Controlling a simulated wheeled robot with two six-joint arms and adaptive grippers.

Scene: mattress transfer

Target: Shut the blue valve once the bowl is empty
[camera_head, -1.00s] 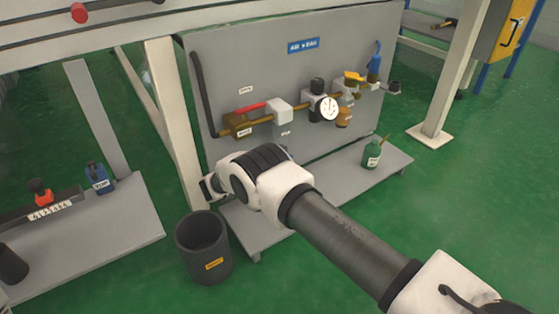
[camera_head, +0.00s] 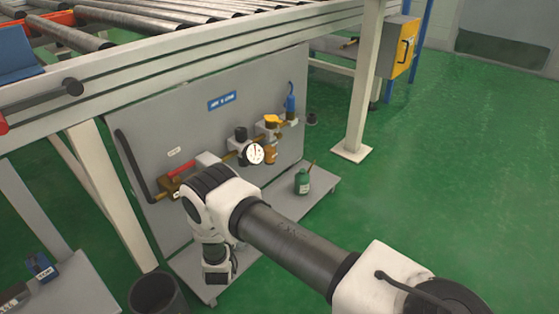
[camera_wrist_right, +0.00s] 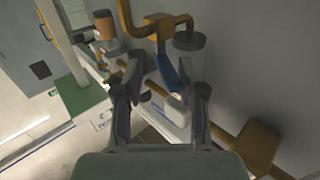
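The blue valve (camera_head: 291,103) stands upright at the right end of the brass pipe on the grey panel (camera_head: 155,110). A small amber bowl (camera_head: 270,154) hangs below a yellow handle (camera_head: 271,121) left of it; I cannot tell whether it is empty. My right arm crosses in front of the panel, and its gripper fingers are hidden in the head view. In the right wrist view, my right gripper (camera_wrist_right: 161,92) is open, with a blue lever (camera_wrist_right: 172,72) between and beyond the fingertips. Contact is unclear. My left gripper is out of view.
A round gauge (camera_head: 254,153) and a red handle (camera_head: 182,167) are on the panel's pipework. A green bottle (camera_head: 303,182) stands on the base shelf (camera_head: 322,199). A dark bucket (camera_head: 158,294) is at lower left. Green floor is clear at right.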

